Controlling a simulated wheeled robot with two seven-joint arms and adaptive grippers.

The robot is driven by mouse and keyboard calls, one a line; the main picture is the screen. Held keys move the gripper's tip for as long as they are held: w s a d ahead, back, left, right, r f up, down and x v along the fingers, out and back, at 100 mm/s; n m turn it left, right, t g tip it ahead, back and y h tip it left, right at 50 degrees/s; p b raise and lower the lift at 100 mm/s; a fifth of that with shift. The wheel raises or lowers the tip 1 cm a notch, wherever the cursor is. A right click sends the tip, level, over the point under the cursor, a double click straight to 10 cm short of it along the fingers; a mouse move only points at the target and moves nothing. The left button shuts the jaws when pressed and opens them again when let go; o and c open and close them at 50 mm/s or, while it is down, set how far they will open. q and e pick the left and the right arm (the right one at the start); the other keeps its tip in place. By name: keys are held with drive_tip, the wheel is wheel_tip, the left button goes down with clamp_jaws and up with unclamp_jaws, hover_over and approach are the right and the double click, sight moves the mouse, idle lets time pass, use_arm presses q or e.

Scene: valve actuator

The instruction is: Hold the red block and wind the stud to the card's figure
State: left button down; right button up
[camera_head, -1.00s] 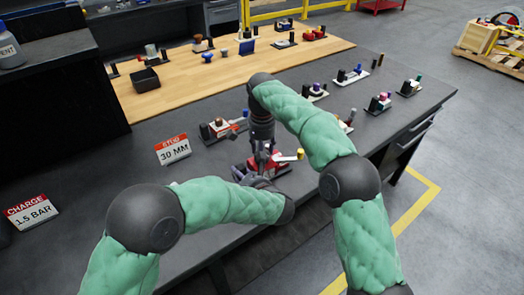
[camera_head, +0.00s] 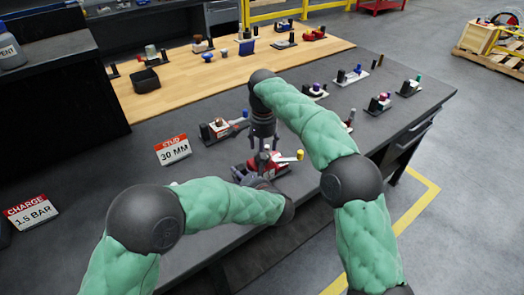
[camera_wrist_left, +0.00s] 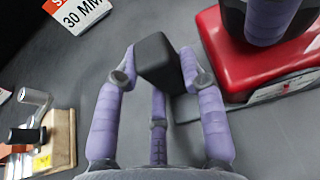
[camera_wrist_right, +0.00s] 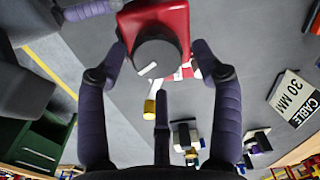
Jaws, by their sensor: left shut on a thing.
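The red block (camera_head: 283,168) sits near the bench's front edge; it also shows in the left wrist view (camera_wrist_left: 255,72) and right wrist view (camera_wrist_right: 176,20). A dark round knob (camera_wrist_right: 155,58) with a white mark stands on it. My left gripper (camera_wrist_left: 160,72) is shut on a black block (camera_wrist_left: 158,56) beside the red block. My right gripper (camera_wrist_right: 158,62) points down over the red block; its fingers are spread around the knob with visible gaps. A card (camera_head: 172,150) reads STUD 30 MM. The stud itself cannot be made out.
A yellow-capped part (camera_head: 300,155) sticks out right of the red block. A similar unit (camera_head: 222,128) stands just behind. More small units stand at the back right. A CHARGE 1.5 BAR card (camera_head: 30,212) is at left. The bench between the cards is clear.

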drive_tip(key=shift+s+a+f, duration=0.1)
drive_tip(key=shift+s+f, duration=0.05)
drive_tip(key=shift+f, duration=0.2)
wheel_tip(320, 180, up, 12)
idle(0.5)
drive_tip(key=shift+n, duration=0.3)
wheel_tip(320, 180, down, 13)
drive_tip(key=n, duration=2.6)
drive_tip(key=shift+r+n, duration=0.2)
drive_tip(key=shift+n, duration=0.1)
